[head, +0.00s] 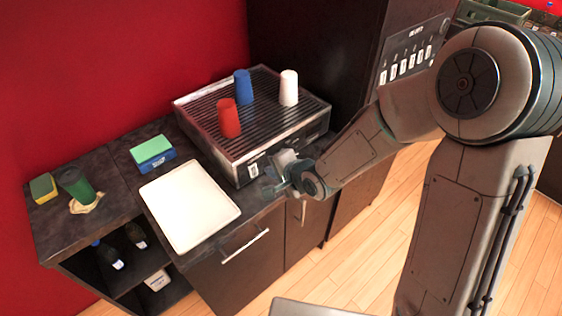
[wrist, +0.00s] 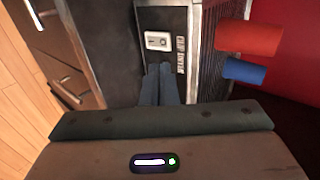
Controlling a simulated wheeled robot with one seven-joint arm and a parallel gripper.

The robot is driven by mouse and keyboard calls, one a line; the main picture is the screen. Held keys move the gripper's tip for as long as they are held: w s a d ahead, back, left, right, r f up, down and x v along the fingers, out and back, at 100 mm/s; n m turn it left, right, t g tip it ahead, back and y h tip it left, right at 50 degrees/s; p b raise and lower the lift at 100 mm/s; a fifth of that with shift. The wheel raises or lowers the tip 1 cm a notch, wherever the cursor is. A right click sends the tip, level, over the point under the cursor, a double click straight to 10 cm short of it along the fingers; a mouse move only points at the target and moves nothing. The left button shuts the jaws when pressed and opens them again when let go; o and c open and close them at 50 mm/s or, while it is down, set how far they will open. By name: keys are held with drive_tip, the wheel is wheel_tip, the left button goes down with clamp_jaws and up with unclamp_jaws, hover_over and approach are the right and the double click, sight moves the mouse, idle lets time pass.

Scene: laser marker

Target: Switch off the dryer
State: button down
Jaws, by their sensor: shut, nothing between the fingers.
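The dryer (head: 262,148) is a low metal box with a ribbed top on the dark counter. Its front panel carries a white switch (wrist: 158,41) with labels beside it, seen in the wrist view. The switch also shows as a small pale plate (head: 254,170) in the head view. My gripper (wrist: 160,72) is shut and empty, with its fingertips just below the switch in the wrist picture. In the head view my gripper (head: 277,180) is at the dryer's front. I cannot tell whether the fingertips touch the panel. The switch's position is too small to read.
Red (head: 229,118), blue (head: 242,87) and white (head: 289,88) cups stand on the dryer. A white tray (head: 190,205) lies left of it. A dark cabinet (head: 320,50) stands behind.

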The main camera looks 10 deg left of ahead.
wheel_tip(320, 180, up, 6)
drive_tip(key=s+d+p, duration=0.2)
drive_tip(key=p, duration=0.1)
drive_tip(key=shift+s+d, duration=0.4)
drive_tip(key=d+r+n+h+b, duration=0.15)
drive_tip(key=d+h, duration=0.25)
drive_tip(key=d, duration=0.5)
drive_tip(key=d+r+n+h+b, duration=0.1)
drive_tip(key=d+n+h+b, duration=0.2)
drive_tip(key=d, duration=0.7)
drive_tip(key=s+d+r+n+g, duration=0.1)
drive_tip(key=s+d+r, duration=0.1)
drive_tip(key=s, duration=0.4)
drive_tip(key=s+d+r+n+g+h+b, duration=0.1)
drive_tip(key=s+d+n, duration=0.1)
drive_tip(key=s+d, duration=0.2)
drive_tip(key=s, duration=0.3)
drive_tip(key=shift+r+g+b, duration=0.3)
drive_tip(key=shift+r, duration=0.05)
drive_tip(key=shift+d, duration=0.1)
